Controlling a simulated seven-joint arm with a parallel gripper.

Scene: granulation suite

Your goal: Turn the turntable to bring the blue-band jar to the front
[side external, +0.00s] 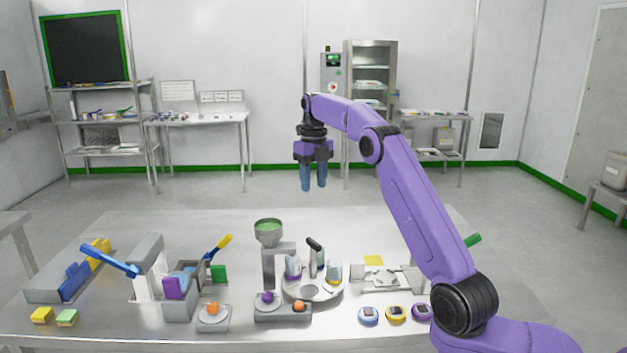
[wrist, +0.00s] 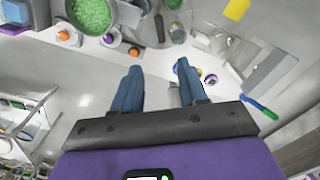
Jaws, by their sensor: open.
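The round grey turntable (side external: 318,293) stands near the middle of the table. On it are a jar with a purple band (side external: 293,270) at left and a jar with a yellowish band (side external: 334,273) at right. A dark-topped upright part (side external: 314,244) rises at the back, partly covering what stands there. I cannot make out a blue band on any jar. My gripper (side external: 314,187) is open and empty, pointing down, high above and behind the turntable. In the wrist view the open fingers of my gripper (wrist: 159,68) are apart, with the turntable partly seen at the top edge.
A stand with a green-filled funnel (side external: 269,227) is close left of the turntable. Scales with orange and purple balls sit in front-left. Blue (side external: 368,315), yellow (side external: 396,313) and purple round devices lie front-right. A grey fixture (side external: 385,277) stands at right.

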